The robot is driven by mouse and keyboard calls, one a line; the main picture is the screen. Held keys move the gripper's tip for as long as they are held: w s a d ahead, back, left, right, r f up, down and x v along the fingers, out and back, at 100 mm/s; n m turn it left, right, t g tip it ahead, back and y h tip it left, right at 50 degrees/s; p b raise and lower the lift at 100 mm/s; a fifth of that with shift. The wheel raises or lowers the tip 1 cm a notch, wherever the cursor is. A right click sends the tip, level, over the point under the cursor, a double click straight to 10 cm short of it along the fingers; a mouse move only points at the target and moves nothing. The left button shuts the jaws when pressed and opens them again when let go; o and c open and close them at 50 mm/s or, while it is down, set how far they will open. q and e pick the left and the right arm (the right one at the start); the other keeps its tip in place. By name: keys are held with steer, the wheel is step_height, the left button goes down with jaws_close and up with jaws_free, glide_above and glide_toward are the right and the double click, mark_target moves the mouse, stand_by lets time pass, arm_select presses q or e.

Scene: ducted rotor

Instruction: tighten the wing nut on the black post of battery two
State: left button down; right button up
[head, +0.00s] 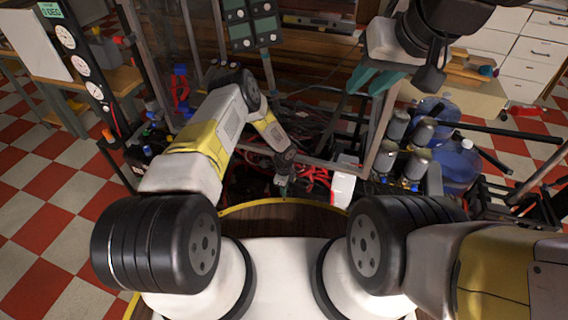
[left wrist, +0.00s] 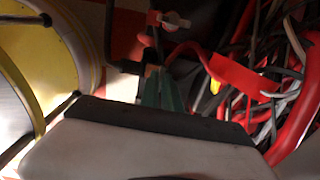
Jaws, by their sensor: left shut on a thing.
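My left gripper (head: 283,187) reaches down over the dark bay with the red cables. In the left wrist view its green fingers (left wrist: 164,92) are shut at a small brownish piece (left wrist: 152,71), which looks like the wing nut; the fingers hide most of it. The black post under it is hard to make out. Beyond the fingertips is a red post-like part with a pale winged piece (left wrist: 171,22). Battery labels are not readable. My right gripper (head: 367,82) is high at the upper right, its teal fingers apart and empty, far from the batteries.
Loose red, black and grey cables (left wrist: 270,80) crowd the right of the left wrist view. A yellow-rimmed round edge (head: 250,207) lies just in front of my left gripper. Metal canisters (head: 397,125) and blue water jugs (head: 455,160) stand to the right. A gauge panel (head: 78,50) stands at left.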

arm_select(q)
steer(key=shift+w, duration=0.1)
steer(key=c, duration=1.6)
jaws_free()
steer(key=shift+o, duration=0.2)
steer(key=shift+r, duration=3.95)
